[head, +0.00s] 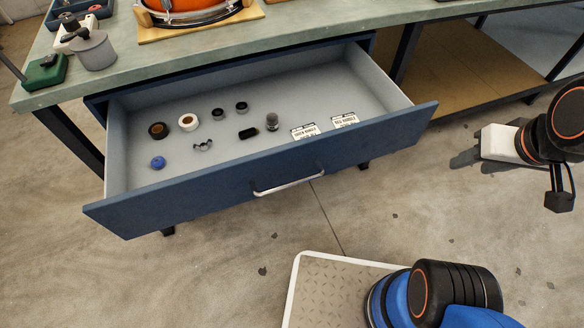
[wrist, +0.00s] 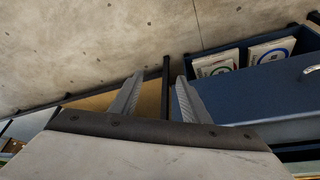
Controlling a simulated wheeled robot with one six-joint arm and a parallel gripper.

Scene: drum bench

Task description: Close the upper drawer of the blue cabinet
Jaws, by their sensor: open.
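The blue cabinet's upper drawer (head: 262,170) is pulled far out under the bench top in the head view. Its blue front faces me, with a silver bar handle (head: 289,184) at the middle. Rolls, small parts and two white labelled cards lie inside. My gripper (wrist: 156,92) is open and empty in the wrist view, with two grey fingers apart. The wrist view shows blue cabinet panels (wrist: 245,93) and part of a handle (wrist: 312,72) at right.
The green-grey bench top (head: 260,42) carries a drum (head: 190,12), a grey pot (head: 93,50) and a green block (head: 44,72). A wooden shelf (head: 450,65) and dark legs stand right of the drawer. The concrete floor in front is mostly clear.

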